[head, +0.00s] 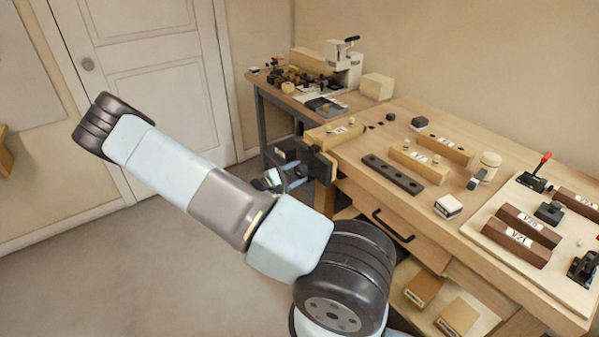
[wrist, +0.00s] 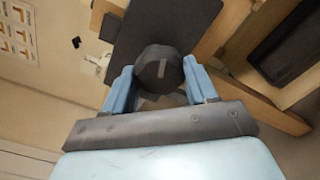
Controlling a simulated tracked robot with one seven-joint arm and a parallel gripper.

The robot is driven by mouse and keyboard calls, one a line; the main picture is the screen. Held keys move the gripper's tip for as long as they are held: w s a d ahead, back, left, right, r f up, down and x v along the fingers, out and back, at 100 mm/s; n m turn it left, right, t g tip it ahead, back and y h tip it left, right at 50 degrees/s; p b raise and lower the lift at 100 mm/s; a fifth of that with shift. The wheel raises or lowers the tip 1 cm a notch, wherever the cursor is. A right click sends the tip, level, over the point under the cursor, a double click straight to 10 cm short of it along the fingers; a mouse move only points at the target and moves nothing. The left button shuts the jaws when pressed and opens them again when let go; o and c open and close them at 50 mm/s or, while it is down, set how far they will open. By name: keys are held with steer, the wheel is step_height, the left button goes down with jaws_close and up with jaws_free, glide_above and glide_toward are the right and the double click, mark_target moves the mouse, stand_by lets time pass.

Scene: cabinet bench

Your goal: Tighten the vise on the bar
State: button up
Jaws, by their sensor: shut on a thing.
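The vise (head: 318,163) is dark and mounted at the left end of the wooden bench. In the wrist view its dark round knob (wrist: 158,68) has a pale line across its face and stands in front of a dark plate (wrist: 150,28). My gripper (wrist: 160,85) has its two blue fingers on either side of this knob, shut on it.
The bench top (head: 455,140) holds a dark strip with holes (head: 391,175), wooden blocks and a board (head: 530,240) with labelled brown blocks and clamps. A drawer handle (head: 392,226) sticks out below. A cluttered side table (head: 285,112) stands behind. The floor at left is clear.

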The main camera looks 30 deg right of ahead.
steer(key=shift+f+m, duration=0.1)
steer(key=shift+m, duration=0.6)
steer(key=shift+m, duration=2)
steer(key=o, duration=0.9)
steer(key=shift+d, duration=0.1)
steer(key=shift+s+a, duration=0.1)
steer(key=shift+a, duration=3.4)
